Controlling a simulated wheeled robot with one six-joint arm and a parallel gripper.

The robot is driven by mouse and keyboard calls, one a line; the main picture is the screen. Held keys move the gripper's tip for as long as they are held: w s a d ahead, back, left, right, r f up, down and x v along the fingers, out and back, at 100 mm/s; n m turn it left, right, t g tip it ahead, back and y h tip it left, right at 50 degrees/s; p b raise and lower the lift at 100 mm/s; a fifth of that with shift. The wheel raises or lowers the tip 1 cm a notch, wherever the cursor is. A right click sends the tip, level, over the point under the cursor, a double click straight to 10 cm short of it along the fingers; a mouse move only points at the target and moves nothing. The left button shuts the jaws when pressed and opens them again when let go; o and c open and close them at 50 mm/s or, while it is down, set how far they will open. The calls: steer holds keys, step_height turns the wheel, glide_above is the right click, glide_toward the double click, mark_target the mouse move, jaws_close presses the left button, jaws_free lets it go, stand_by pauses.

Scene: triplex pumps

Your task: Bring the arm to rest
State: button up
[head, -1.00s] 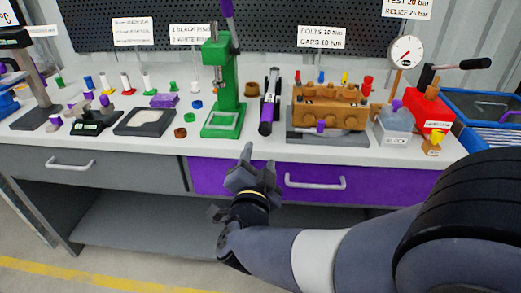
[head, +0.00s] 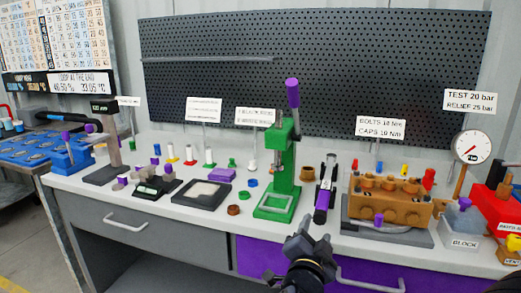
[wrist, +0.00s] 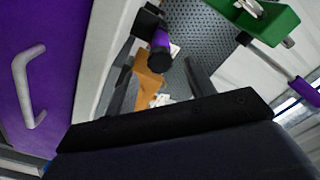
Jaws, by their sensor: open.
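My gripper (head: 300,243) is in the lower middle of the head view, in front of the bench edge and the purple drawer. Its jaws are open, with nothing seen between them. In the wrist view its dark body fills the bottom, and the purple drawer (wrist: 22,75) with its pale handle shows on the left. The green press (head: 281,175) stands on the bench behind the gripper. A black and purple tool (head: 322,200) lies just right of the press. The gripper looks apart from both.
The brown pump block (head: 388,203) stands on a dark plate at the right, beside the gauge (head: 472,147). A black tray (head: 203,194) and several small coloured parts lie left of the press. A blue rack (head: 45,150) stands far left. The floor before the bench is open.

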mark_target(318, 221)
steer(key=x, duration=0.4)
steer(key=shift+w+d, duration=0.1)
steer(key=shift+w, duration=0.1)
steer(key=shift+s, duration=0.2)
